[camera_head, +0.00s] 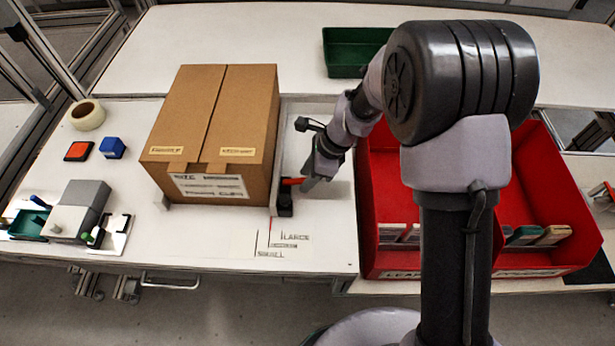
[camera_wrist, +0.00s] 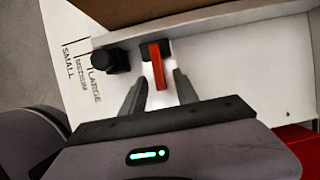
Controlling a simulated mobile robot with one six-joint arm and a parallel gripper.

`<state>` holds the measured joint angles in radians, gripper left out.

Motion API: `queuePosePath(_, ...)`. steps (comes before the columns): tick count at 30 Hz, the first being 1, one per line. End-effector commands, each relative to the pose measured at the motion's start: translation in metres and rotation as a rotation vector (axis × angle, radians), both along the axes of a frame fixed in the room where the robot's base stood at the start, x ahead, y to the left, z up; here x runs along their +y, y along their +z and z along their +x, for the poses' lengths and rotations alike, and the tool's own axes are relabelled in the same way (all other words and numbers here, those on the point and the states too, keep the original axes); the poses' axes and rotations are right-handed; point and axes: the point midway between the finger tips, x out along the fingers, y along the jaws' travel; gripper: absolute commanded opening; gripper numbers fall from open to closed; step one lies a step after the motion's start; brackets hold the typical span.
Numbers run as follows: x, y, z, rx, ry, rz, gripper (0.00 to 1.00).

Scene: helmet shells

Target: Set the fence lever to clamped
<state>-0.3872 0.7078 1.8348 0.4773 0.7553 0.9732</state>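The fence lever (camera_head: 292,181) is a short red-orange bar beside the lower right edge of the cardboard box. In the wrist view the lever (camera_wrist: 158,66) extends from a dark pivot toward my gripper. My gripper (camera_head: 306,183) is just right of the lever. In the wrist view its two dark fingers (camera_wrist: 161,80) are apart, with the lever's free end between them in the picture. I cannot tell whether either finger touches it. The pale fence (camera_wrist: 205,28) runs along the box's side. A black knob (camera_wrist: 110,60) sits beside the lever.
The cardboard box (camera_head: 218,120) stands left of the fence. Size markings (camera_head: 285,245) are printed on the table in front. A red divided bin (camera_head: 375,215) stands right, partly behind my arm. A green tray (camera_head: 350,55) is at the back. Small items, including a grey device (camera_head: 80,208), lie left.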

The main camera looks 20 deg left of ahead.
Motion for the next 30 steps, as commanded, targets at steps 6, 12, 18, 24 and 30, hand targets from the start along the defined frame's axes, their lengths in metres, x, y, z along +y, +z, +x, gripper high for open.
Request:
queuePosePath(6,0.000,0.001,0.000,0.000,0.000,0.000,0.21)
queuePosePath(12,0.000,0.001,0.000,0.000,0.000,0.000,0.00)
queuePosePath(18,-0.003,-0.011,0.000,0.018,-0.004,0.053,0.00)
queuePosePath(24,-0.006,-0.019,0.001,0.052,-0.003,0.201,0.00)
queuePosePath(30,-0.006,-0.014,0.001,0.057,0.002,0.231,0.00)
